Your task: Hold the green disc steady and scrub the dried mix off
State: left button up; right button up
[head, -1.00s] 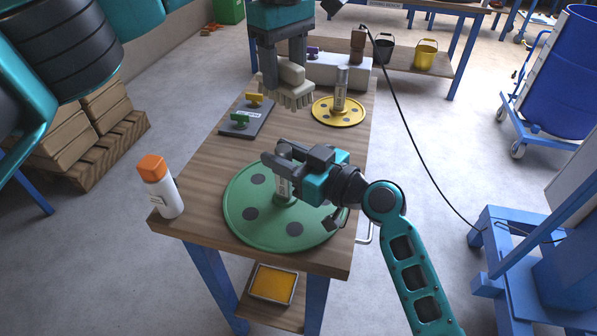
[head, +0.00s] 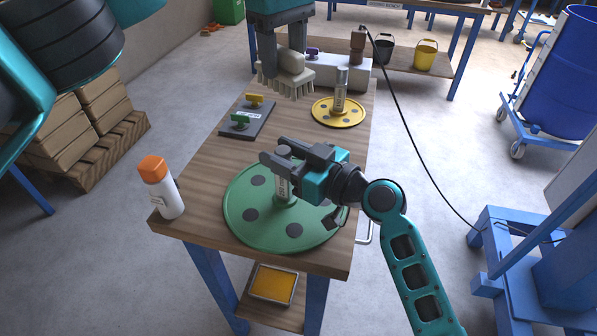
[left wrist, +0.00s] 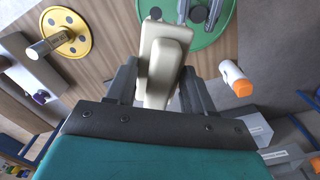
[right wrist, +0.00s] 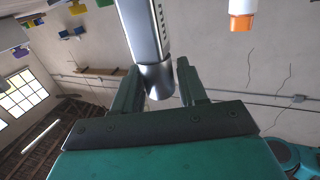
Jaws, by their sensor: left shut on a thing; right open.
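The green disc (head: 245,210) lies flat on the near end of the wooden table, with several dark round spots on its face and an upright metal shaft (head: 283,188) at its centre. My right gripper (head: 276,154) is open at the shaft's top; in the right wrist view the shaft (right wrist: 145,35) stands between the fingers. Whether a finger touches it I cannot tell. My left gripper (head: 281,70) is shut on a cream scrub brush (head: 291,82), bristles down, above the table beyond the disc. The brush also shows in the left wrist view (left wrist: 163,60).
A white bottle with an orange cap (head: 161,187) stands at the left table edge. A yellow disc with shaft (head: 326,112) and a dark plate with green and yellow knobs (head: 246,120) lie farther back. Bare wood (head: 205,160) shows left of the green disc.

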pick_arm(q)
jog(key=shift+r, duration=0.25)
pick_arm(e)
jog(key=shift+r, duration=0.35)
jog(key=shift+o, duration=0.4)
jog(key=o, duration=0.5)
jog(key=v, duration=1.2)
